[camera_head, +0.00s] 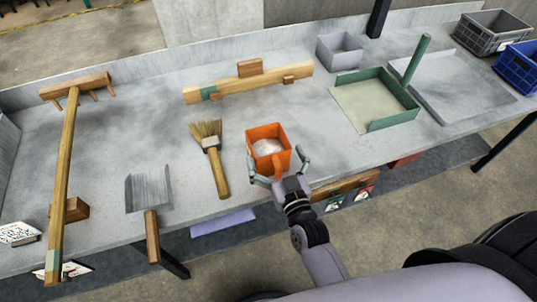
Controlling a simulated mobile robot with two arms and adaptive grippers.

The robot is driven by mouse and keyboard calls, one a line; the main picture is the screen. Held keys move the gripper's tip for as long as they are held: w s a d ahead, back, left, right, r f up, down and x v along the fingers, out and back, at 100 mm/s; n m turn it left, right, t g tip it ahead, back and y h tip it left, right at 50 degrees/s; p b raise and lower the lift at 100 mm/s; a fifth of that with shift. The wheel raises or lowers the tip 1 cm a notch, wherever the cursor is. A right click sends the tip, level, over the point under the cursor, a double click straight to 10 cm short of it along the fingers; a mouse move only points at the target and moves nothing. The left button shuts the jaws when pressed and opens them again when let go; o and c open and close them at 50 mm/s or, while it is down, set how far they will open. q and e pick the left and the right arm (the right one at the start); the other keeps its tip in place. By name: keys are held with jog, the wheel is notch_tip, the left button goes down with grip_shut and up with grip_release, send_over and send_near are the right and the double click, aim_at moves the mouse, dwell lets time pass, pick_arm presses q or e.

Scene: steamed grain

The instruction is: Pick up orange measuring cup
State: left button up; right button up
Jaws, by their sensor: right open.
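The orange measuring cup (263,134) stands upright on the grey table near its front edge, with some white material inside. Its handle points toward the front. My right gripper (279,168) is open at the front of the cup, with one finger on each side of the handle area. I cannot tell whether the fingers touch the cup. My left gripper is not in view.
A brush (211,145) lies left of the cup, and a metal scoop (148,190) lies further left. A wooden rake (67,150) is at the far left. A wooden bar (240,87) lies behind the cup. A green-edged tray (385,122) is to the right.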

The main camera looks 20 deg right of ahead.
jog(key=w, duration=0.4)
jog(key=shift+f, duration=0.1)
jog(key=shift+s, duration=0.1)
jog(key=shift+c, duration=0.6)
jog(key=c, duration=1.6)
jog(key=shift+c, duration=0.5)
